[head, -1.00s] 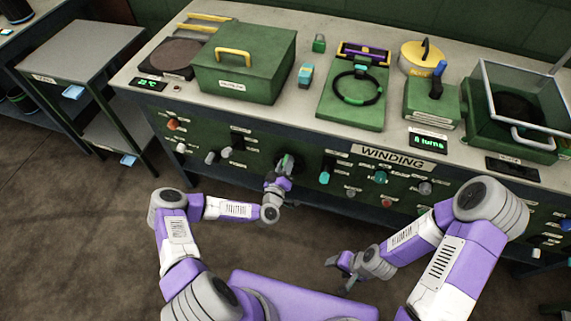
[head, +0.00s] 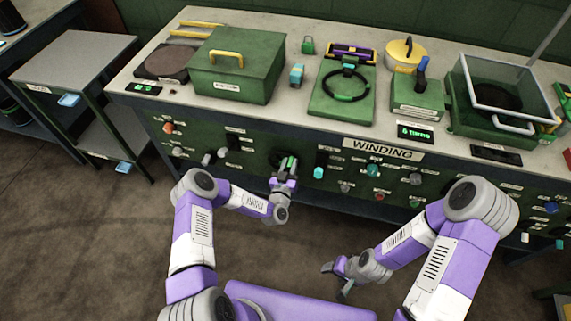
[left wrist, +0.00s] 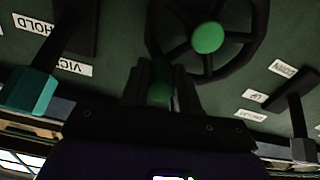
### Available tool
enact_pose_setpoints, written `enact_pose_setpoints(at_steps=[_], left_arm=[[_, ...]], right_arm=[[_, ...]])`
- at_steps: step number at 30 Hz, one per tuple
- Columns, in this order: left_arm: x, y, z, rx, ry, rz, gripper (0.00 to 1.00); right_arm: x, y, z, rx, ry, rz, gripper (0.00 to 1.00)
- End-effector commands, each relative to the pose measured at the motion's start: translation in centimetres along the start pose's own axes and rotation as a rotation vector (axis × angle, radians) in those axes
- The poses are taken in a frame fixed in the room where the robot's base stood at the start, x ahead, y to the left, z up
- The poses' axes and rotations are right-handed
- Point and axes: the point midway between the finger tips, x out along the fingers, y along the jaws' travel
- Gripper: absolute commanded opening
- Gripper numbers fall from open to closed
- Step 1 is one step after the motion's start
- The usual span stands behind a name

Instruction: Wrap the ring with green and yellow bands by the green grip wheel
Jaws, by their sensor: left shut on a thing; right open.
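The winding wheel (left wrist: 262,30) is dark and spoked with a green hub (left wrist: 207,38) on the green bench front; it also shows small in the head view (head: 289,160). My left gripper (left wrist: 160,84) is shut on its green grip (left wrist: 160,72), which sits at the lower left of the rim in the left wrist view. The black ring (head: 324,86) lies on a green fixture (head: 323,108) on the bench top, with green showing at its top and bottom; yellow on it is not clear. My right gripper (head: 336,280) is open and empty over the floor, away from the bench.
A teal-handled switch (left wrist: 32,92) is left of the wheel in the left wrist view, another lever (left wrist: 300,145) right. A "WINDING" label (head: 382,150) and lit turns display (head: 415,133) are nearby. A green box (head: 236,65) stands behind-left on the bench.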

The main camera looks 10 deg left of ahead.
Motion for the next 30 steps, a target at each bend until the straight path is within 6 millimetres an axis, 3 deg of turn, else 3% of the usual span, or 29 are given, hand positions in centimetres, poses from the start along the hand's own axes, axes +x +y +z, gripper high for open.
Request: enact_pose_setpoints(at_steps=[15,30], left_arm=[[0.0,1.6,2.4,0.464,0.0,0.004,0.0],[0.0,1.8,3.7,0.672,-0.003,0.0,0.0]], right_arm=[[0.5,0.2,0.0,0.0,0.0,0.0,0.61],[1.0,0.4,0.0,0.0,0.0,0.0,0.61]])
